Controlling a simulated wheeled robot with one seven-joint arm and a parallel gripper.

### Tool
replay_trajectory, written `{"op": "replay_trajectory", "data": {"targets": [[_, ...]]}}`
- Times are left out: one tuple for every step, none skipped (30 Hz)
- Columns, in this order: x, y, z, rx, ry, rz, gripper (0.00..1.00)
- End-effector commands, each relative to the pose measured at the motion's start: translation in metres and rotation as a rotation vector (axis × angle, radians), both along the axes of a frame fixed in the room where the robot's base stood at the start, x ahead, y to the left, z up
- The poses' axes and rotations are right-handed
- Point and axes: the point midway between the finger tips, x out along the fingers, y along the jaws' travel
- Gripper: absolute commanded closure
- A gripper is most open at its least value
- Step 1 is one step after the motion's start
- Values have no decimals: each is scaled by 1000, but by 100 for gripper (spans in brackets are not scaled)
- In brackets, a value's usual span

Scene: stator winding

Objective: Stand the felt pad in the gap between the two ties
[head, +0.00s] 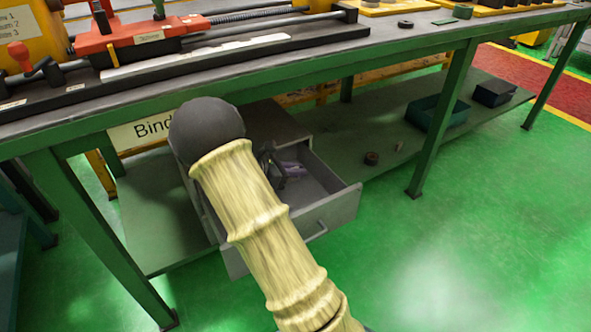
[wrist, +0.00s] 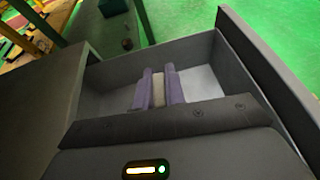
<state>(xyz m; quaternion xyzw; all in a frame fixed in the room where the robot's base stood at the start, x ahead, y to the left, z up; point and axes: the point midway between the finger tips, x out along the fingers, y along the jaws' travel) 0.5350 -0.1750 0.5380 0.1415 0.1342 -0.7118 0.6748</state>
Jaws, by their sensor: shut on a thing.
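My gripper (wrist: 159,86) reaches down into an open grey drawer (wrist: 262,62) under the workbench. Its two purple-grey fingers are shut on a pale beige block, the felt pad (wrist: 159,92), which stands between them. In the head view, the gripper (head: 291,168) shows small and partly behind my arm, inside the drawer (head: 335,205). The pad cannot be made out there. The dark hand edge hides the near part of the drawer in the wrist view. I cannot make out the two ties in either view.
The drawer walls stand close around my gripper. On the green lower shelf (head: 340,140) lie a small brown roll (head: 371,158), a teal bin (head: 455,115) and a dark box (head: 494,93). The workbench top (head: 300,52) is above, with a red machine (head: 140,35). A green leg (head: 440,120) stands right.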

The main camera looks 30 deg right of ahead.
Motion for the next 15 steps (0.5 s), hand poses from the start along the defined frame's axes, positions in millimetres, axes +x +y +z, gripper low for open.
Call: {"op": "replay_trajectory", "data": {"targets": [[0,0,0,0,0,0,100],[0,0,0,0,0,0,100],[0,0,0,0,0,0,100],[0,0,0,0,0,0,100],[0,0,0,0,0,0,100],[0,0,0,0,0,0,100],[0,0,0,0,0,0,100],[0,0,1,0,0,2,100],[0,0,2,0,0,7,100],[0,-1,3,0,0,12,100],[0,-1,5,1,0,20,100],[1,-1,8,1,1,34,100],[1,-1,10,1,2,48,100],[2,-1,13,1,1,66,100],[3,-1,18,1,2,95,100]]}}
